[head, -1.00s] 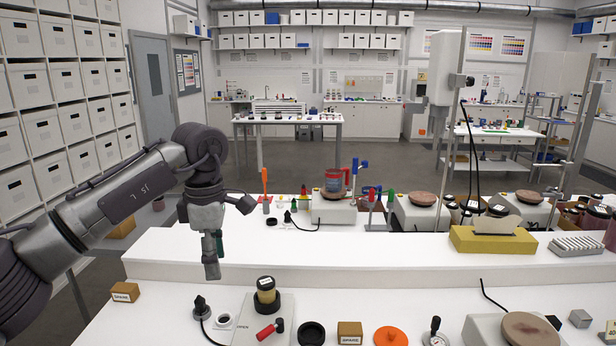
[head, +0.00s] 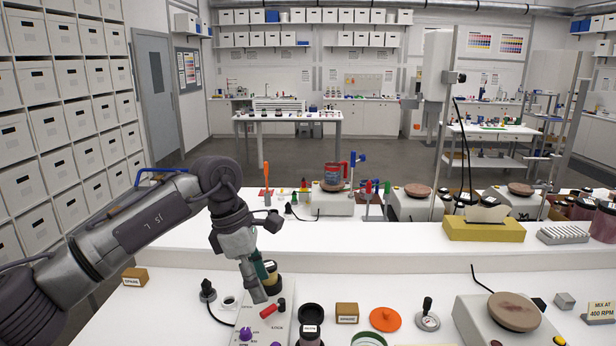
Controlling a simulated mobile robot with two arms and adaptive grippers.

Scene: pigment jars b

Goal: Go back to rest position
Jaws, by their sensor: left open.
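My left gripper (head: 258,284) reaches in from the left in the head view and points down over the front bench. Its jaws are open, with a grey finger in front and a green-tinted part behind it. My right gripper is not in view.
Below the fingers is a pale control plate (head: 245,315) with purple knobs and a red-handled lever (head: 273,308). To the right are a small box (head: 347,313), an orange lid (head: 385,319), a gauge (head: 428,318) and a hotplate (head: 514,312). The raised shelf (head: 370,243) is mostly clear.

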